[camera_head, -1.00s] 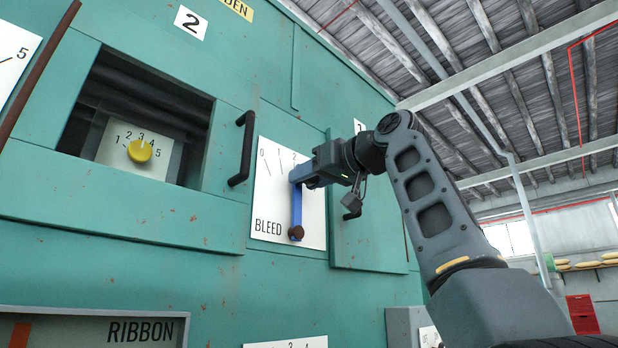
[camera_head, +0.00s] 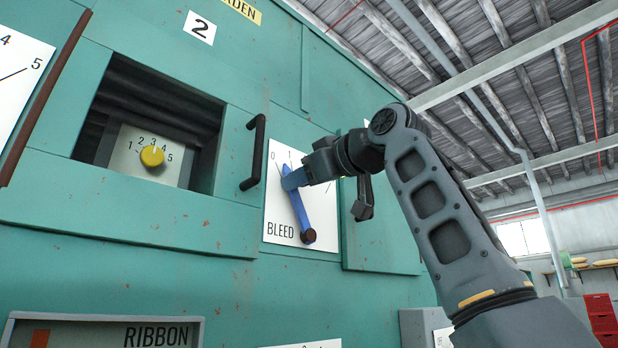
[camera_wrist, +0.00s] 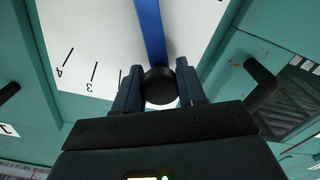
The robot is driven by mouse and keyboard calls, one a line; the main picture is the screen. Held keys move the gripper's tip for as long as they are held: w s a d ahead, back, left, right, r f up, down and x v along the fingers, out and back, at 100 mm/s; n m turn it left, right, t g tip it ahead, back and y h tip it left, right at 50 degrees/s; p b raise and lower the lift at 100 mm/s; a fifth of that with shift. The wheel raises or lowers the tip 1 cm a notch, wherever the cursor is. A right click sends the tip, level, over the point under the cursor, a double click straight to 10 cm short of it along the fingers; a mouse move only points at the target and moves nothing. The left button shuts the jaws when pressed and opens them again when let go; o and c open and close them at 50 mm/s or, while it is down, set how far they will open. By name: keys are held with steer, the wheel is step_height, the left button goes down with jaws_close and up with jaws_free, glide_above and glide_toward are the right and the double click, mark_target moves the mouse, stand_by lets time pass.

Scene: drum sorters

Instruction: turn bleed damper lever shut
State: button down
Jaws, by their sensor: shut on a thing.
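The blue bleed damper lever (camera_head: 298,208) is on a white scale plate (camera_head: 272,220) marked BLEED on the green machine. It pivots at a dark red-brown hub (camera_head: 308,235) at its lower end and leans up and left, its tip between the 0 and 1 marks. My gripper (camera_head: 294,178) is at the lever's upper end. In the wrist view, my gripper (camera_wrist: 160,92) is shut on a round black knob (camera_wrist: 158,87) at the end of the blue lever (camera_wrist: 151,35). The marks beyond 1 are partly hidden by my gripper in the head view.
A black handle (camera_head: 253,152) sticks out just left of the scale plate. Further left, a recess holds a yellow knob (camera_head: 152,156) on a numbered dial. A RIBBON panel (camera_head: 110,333) is below. My arm fills the right of the plate.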

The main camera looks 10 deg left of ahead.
steer(key=shift+s+a+f+n, duration=0.25)
steer(key=shift+n, duration=0.05)
steer(key=shift+f, duration=0.1)
steer(key=c, duration=0.7)
jaws_free()
steer(key=b+v, duration=0.2)
steer(key=v, duration=0.5)
steer(key=shift+s+d, duration=0.3)
